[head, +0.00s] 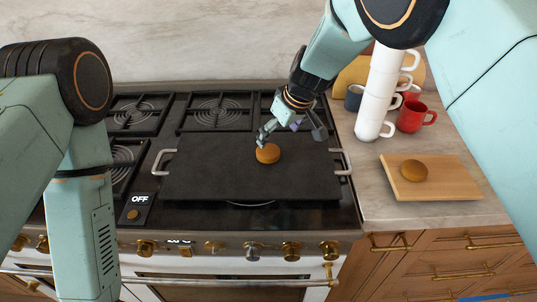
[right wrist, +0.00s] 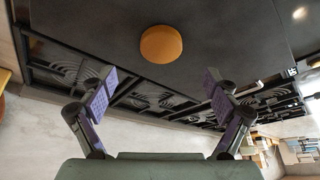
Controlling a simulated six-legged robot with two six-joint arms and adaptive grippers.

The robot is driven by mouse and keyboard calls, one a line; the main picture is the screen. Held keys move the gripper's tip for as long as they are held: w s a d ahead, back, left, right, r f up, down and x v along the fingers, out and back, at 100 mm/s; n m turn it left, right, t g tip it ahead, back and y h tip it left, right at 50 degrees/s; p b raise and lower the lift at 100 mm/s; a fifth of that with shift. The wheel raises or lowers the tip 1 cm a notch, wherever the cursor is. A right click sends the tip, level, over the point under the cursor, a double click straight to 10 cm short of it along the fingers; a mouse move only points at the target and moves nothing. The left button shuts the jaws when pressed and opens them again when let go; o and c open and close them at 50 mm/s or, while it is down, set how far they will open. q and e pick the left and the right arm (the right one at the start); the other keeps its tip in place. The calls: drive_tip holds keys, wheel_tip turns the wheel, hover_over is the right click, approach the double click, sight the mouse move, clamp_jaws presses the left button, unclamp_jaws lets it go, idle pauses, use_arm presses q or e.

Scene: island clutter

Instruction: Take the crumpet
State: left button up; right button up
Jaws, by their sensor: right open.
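A round golden-brown crumpet (head: 268,154) lies on the black griddle plate (head: 210,178) over the stove. A second, similar crumpet (head: 414,171) lies on a wooden board (head: 450,187) on the right counter. My right gripper (head: 290,132) is open and empty, just above and behind the griddle crumpet. In the right wrist view the griddle crumpet (right wrist: 161,44) appears ahead of the gap between the spread purple-padded fingers (right wrist: 160,82), with none of it between them. My left arm comes down at the left, and its gripper is out of view.
A tall stack of white mugs (head: 377,95) stands right of the griddle, with a red mug (head: 411,116) and a dark mug (head: 354,97) beside it. The griddle has metal side handles (head: 344,161). Burner grates (head: 217,112) lie behind it. The plate around the crumpet is clear.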

sight(269, 150)
drive_tip(key=b+x, duration=0.2)
drive_tip(key=x, duration=0.1)
drive_tip(key=shift+w+f, duration=0.25)
drive_tip(key=shift+w, duration=0.05)
drive_tip(key=b+x, duration=0.1)
drive_tip(key=b, duration=0.1)
drive_tip(key=b+x, duration=0.2)
drive_tip(key=shift+s+a+f, duration=0.1)
drive_tip(key=shift+a+f, duration=0.2)
drive_tip(key=shift+a, duration=0.15)
drive_tip(key=shift+w+f+b, duration=0.35)
drive_tip(key=shift+f+b, duration=0.05)
drive_tip(key=shift+f, duration=0.15)
drive_tip(key=shift+s+r, duration=0.25)
drive_tip(key=shift+w+f, duration=0.15)
drive_tip(key=shift+w, duration=0.1)
drive_tip(key=c, duration=0.6)
drive_tip(key=shift+s, duration=0.2)
drive_tip(key=c, duration=0.5)
drive_tip(key=shift+c, duration=0.5)
drive_tip(key=shift+w, duration=0.1)
